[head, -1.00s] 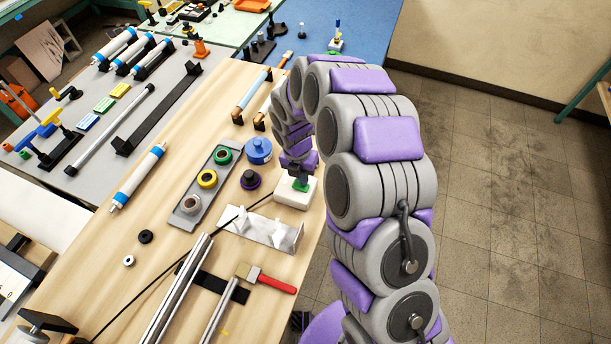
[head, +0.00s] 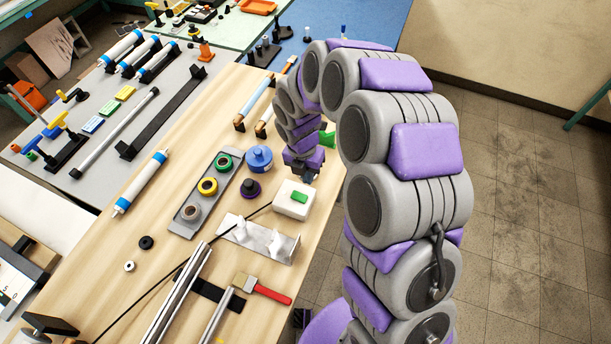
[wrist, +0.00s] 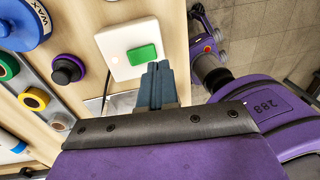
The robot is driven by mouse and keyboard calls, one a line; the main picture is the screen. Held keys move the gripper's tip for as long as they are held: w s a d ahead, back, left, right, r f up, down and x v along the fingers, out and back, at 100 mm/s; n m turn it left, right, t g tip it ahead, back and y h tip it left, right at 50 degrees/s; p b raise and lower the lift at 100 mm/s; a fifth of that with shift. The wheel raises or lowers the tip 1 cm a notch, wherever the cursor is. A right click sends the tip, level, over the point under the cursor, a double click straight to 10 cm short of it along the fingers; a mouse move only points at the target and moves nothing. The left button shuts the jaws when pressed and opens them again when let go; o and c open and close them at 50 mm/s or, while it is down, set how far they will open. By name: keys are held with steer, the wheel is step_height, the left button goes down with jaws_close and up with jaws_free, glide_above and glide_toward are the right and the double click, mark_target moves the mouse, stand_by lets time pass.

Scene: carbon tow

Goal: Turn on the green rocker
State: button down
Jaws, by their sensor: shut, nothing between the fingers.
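The green rocker (head: 299,197) sits on a white switch box (head: 283,208) near the right edge of the wooden table. I cannot tell which way the rocker is tipped. My gripper (head: 307,178) is behind and above the box in the head view. In the wrist view its blue-grey fingers (wrist: 157,68) are shut and empty, their tips just beside the rocker's lower right corner. Whether they touch it is unclear.
A purple-based black knob (head: 250,188), a blue wax tub (head: 259,158) and a tray of tape rolls (head: 185,225) stand left of the box. A metal bracket (head: 257,240) lies in front, and a dark cable runs up to the box. Right of the table is open floor.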

step_height(320, 180, up, 7)
steer(key=shift+s+d+f+p, duration=0.2)
steer(key=shift+s+d+p, duration=0.1)
steer(key=shift+s+p, duration=0.05)
stand_by(0.3)
